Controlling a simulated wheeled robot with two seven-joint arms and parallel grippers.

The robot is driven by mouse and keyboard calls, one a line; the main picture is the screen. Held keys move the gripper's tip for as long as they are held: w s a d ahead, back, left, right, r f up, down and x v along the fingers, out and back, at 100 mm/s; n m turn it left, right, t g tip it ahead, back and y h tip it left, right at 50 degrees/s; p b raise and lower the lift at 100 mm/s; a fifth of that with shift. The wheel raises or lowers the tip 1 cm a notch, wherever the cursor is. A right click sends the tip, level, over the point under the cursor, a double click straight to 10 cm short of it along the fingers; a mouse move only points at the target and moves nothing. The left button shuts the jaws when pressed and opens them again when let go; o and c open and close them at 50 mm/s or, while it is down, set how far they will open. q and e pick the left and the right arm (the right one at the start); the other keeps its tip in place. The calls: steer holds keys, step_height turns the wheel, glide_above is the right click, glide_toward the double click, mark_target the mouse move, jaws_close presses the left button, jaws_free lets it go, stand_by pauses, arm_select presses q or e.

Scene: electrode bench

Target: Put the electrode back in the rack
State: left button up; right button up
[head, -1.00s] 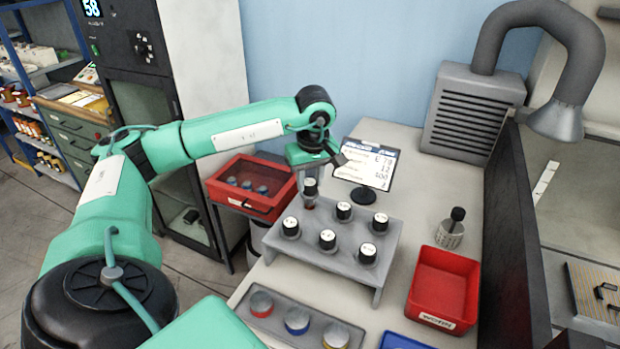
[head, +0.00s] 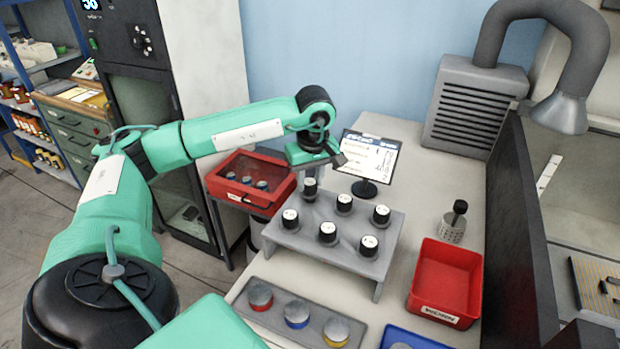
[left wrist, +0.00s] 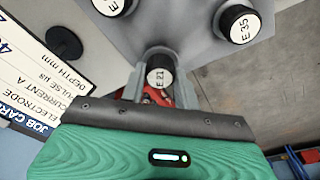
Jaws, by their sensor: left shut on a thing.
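My left gripper (head: 310,182) is shut on a black-capped electrode with a white top (head: 310,187) at the back left edge of the grey rack (head: 345,262). In the left wrist view, the held electrode (left wrist: 160,78) reads "E21" and stands between the two fingers, its cap facing the camera, beside the rack's edge (left wrist: 170,22). I cannot tell whether its lower end is inside a rack slot. Several other black-capped electrodes (head: 328,232) stand upright in the rack; one reads "E35" (left wrist: 240,24) in the left wrist view. My right gripper is not in view.
A job card on a stand (head: 368,158) is just right of the gripper. A red lidded box (head: 250,180) lies behind on the left, a red bin (head: 445,283) on the right. A tray with coloured-banded pucks (head: 297,314) is in front. A dark panel (head: 515,220) bounds the right.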

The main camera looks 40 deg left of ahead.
arm_select(q)
steer(key=shift+f, duration=0.15)
steer(key=shift+f+b, duration=0.65)
steer(key=shift+f, duration=0.1)
steer(key=o, duration=1.2)
steer(key=shift+o, duration=0.6)
steer(key=o, duration=0.5)
steer(key=shift+c, duration=0.2)
